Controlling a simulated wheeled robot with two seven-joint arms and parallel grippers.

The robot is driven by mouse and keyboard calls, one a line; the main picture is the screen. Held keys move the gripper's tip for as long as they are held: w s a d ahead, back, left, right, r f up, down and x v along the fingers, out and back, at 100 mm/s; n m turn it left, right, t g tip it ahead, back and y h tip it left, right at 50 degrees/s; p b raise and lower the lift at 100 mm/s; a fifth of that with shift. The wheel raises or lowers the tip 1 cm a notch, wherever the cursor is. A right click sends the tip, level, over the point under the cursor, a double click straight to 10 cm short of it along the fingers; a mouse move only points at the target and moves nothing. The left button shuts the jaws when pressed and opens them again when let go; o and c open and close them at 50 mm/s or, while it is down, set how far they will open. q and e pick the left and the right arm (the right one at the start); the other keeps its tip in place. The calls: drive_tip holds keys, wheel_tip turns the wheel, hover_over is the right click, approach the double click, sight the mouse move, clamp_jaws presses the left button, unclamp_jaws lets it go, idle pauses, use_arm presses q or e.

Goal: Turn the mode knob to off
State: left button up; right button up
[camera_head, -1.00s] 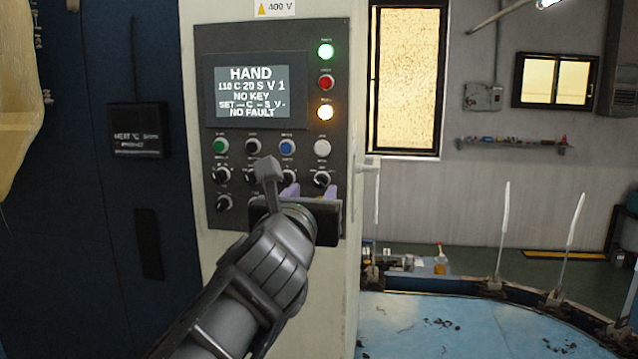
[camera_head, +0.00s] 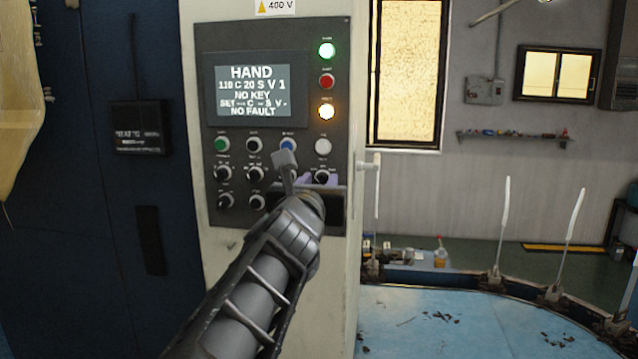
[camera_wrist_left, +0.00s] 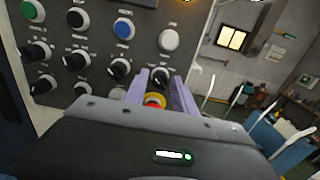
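The dark control panel (camera_head: 336,60) carries several black knobs with pale pointers; their labels are too small to read, so I cannot tell which is the mode knob. My left gripper (camera_head: 317,181) is at the right end of the upper knob row. Its purple fingers are apart, around or just in front of the rightmost knob (camera_head: 322,176). In the left wrist view that knob (camera_wrist_left: 160,76) shows between the fingertips (camera_wrist_left: 157,84); contact is unclear. A red and yellow button (camera_wrist_left: 154,101) shows between the fingers, lower down. My right gripper is out of view.
The panel screen (camera_head: 252,91) reads HAND, NO KEY and NO FAULT. Green, blue and white buttons (camera_head: 323,146) sit just above the knobs. A pale handle (camera_head: 370,165) sticks out at the cabinet's right edge. A blue round table (camera_head: 450,325) stands lower right.

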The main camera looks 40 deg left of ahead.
use_arm(q)
clamp_jaws()
drive_tip(key=shift+b, duration=0.3)
drive_tip(key=m+b, duration=0.2)
drive_tip(key=m, duration=0.3)
drive_tip(key=shift+w+d+m, duration=0.1)
drive_tip(key=shift+d+m, duration=0.05)
drive_tip(key=shift+m, duration=0.15)
drive_tip(key=shift+m+p, duration=0.35)
drive_tip(key=shift+m, duration=1.35)
